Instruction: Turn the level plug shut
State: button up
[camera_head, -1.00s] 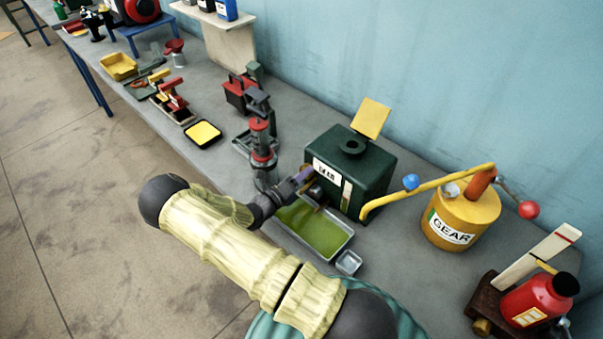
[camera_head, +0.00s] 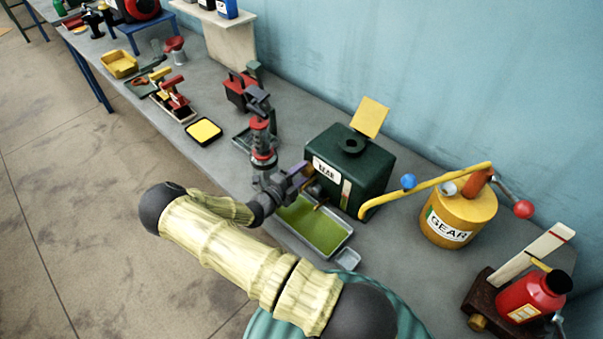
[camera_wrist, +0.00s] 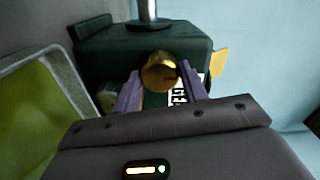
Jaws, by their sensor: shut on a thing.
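The dark green gearbox (camera_head: 372,182) stands on the bench with a label reading "GEAR" on its front. In the wrist view, a round brass plug (camera_wrist: 160,72) sits at the box's face (camera_wrist: 105,52). My gripper (camera_wrist: 158,80) has its purple fingers on both sides of the plug, shut on it. In the head view, my gripper (camera_head: 301,172) is at the front of the box beside the label, and my own wrist hides the plug.
A tray of green oil (camera_head: 318,232) lies below the box front, with a small metal dish (camera_head: 348,259) beside it. A red bottle jack (camera_head: 528,298) is farther right.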

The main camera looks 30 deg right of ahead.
dwell(0.4)
jog(key=o, duration=1)
jog(key=shift+s+a+f, duration=0.1)
jog(key=shift+s+a, duration=0.05)
jog(key=shift+a, duration=0.45)
jog(key=b+v, duration=0.4)
jog(key=v, duration=1.2)
jog(key=shift+b, duration=0.3)
jog(key=shift+a, duration=0.1)
